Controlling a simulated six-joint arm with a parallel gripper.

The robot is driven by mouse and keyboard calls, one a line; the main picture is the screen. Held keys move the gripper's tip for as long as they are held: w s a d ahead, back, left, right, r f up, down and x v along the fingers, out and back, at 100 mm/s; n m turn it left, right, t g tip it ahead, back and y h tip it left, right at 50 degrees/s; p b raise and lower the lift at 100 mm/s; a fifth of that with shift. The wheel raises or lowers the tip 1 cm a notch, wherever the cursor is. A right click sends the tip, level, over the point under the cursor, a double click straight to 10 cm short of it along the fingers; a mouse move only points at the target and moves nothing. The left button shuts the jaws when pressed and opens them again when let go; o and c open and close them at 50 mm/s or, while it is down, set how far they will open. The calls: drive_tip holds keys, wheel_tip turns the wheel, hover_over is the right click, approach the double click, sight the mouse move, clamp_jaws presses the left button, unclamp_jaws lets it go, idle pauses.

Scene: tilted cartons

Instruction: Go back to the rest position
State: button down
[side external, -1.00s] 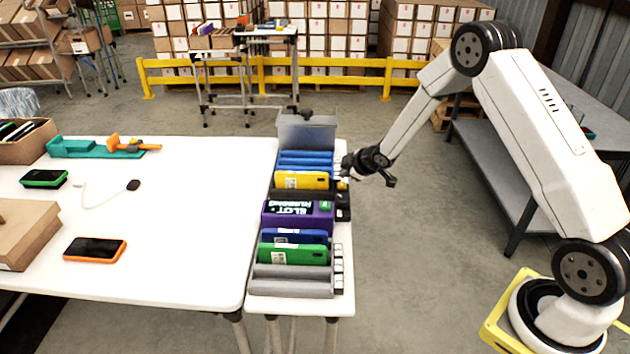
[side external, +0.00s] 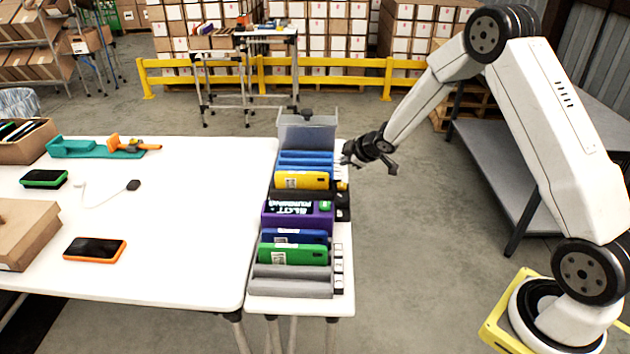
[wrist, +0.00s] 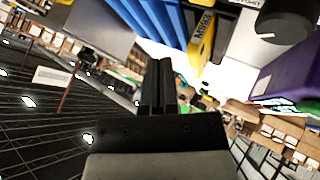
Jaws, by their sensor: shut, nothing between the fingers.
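My gripper (side external: 347,153) is at the right edge of the narrow table, beside the row of tilted cartons and a little above it. In the wrist view my gripper (wrist: 160,68) shows its two dark fingers together with nothing between them. The row holds blue cartons (side external: 306,158), a yellow one (side external: 301,180), a purple one (side external: 290,215), a dark blue one (side external: 300,237) and a green one (side external: 293,254). The yellow carton (wrist: 203,38) and the purple one (wrist: 290,80) also show in the wrist view, apart from my fingers.
A grey bin (side external: 307,133) stands at the far end of the narrow table. A wide white table (side external: 170,200) on the left carries an orange-edged phone (side external: 95,249) and a cardboard box (side external: 25,232). A grey bench (side external: 500,165) stands behind my arm. The floor between is clear.

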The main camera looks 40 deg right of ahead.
drive_tip(key=shift+a, duration=0.1)
drive_tip(key=s+a+r+m+g, duration=0.2)
drive_tip(key=s+a, duration=0.2)
drive_tip(key=s, duration=0.5)
drive_tip(key=s+a+r+m+g, duration=0.2)
drive_tip(key=s+a, duration=0.3)
drive_tip(key=s, duration=0.4)
drive_tip(key=s+a+r+m+g, duration=0.2)
drive_tip(key=s+a+m, duration=0.2)
drive_tip(key=s, duration=0.5)
drive_tip(key=shift+s+a+g, duration=0.3)
drive_tip(key=shift+a, duration=0.25)
idle(4.7)
